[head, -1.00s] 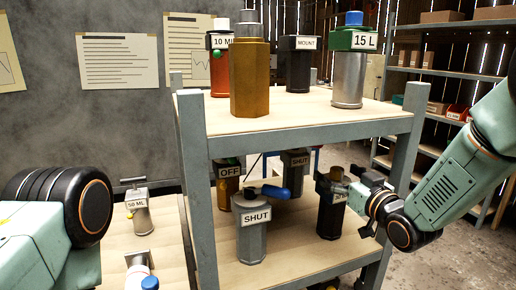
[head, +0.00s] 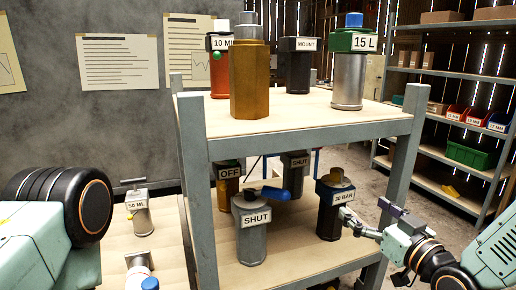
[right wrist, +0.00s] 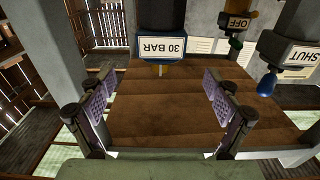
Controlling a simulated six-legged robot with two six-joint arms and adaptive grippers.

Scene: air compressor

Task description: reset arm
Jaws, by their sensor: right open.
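My right gripper (head: 368,212) is at the right end of the shelf's lower level, open and empty. In the head view it is just right of the dark cylinder labelled 30 BAR (head: 329,222), which stands upright. In the right wrist view, the two padded fingers of my right gripper (right wrist: 160,98) are spread wide with nothing between them. There the 30 BAR cylinder (right wrist: 161,18) appears upside down beyond the fingertips, apart from them. My left arm enters at the left of the head view, but its gripper does not show.
The two-level shelf (head: 300,137) bears a gold cylinder (head: 250,85) and a 15 L unit (head: 348,75) on top. A SHUT unit (head: 250,230) with a blue handle stands below. A 50 ML item (head: 140,215) stands at left. A storage rack (head: 430,170) is at back right.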

